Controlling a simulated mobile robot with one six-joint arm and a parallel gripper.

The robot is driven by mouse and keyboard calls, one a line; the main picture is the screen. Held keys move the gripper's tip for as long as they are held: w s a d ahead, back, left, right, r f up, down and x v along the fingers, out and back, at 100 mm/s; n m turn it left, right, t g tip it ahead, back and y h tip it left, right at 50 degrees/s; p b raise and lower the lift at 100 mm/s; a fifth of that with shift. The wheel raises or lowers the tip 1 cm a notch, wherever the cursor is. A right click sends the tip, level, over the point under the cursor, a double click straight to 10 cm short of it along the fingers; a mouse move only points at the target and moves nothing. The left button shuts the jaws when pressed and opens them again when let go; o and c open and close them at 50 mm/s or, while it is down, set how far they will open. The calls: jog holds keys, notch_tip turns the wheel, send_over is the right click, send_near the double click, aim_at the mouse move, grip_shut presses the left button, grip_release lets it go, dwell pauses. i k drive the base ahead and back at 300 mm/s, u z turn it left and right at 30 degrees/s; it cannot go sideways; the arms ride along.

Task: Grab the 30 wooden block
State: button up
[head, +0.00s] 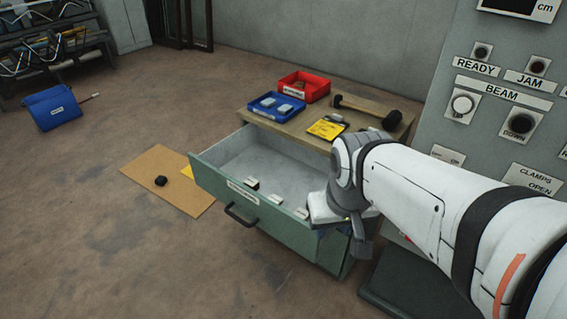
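An open green drawer (228,198) holds a row of small pale blocks along its front side. One block (252,183) has a dark side, another block (276,200) lies to its right, and a third block (302,213) lies closest to my arm. Any numbers on them are too small to read, so I cannot tell which is the 30 block or whether they are wooden. My gripper (345,226) is over the right end of the drawer, right of the third block. Its fingers are mostly hidden, and I cannot see whether it holds anything.
The cabinet top (300,122) carries a red bin (304,88), a blue tray (276,106) with pale blocks, a yellow card (327,128) and a mallet (368,110). A control panel (510,130) stands at the right. A brown mat (165,180) with a black object lies on the floor.

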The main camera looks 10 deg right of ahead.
aim_at(302, 214)
jog(key=k, duration=0.6)
jog(key=z, duration=0.25)
jog(key=i, duration=1.1)
jog(key=z, duration=0.45)
jog(key=k, duration=0.7)
jog(key=z, duration=0.2)
jog(key=i, duration=0.85)
jog(key=u, duration=0.1)
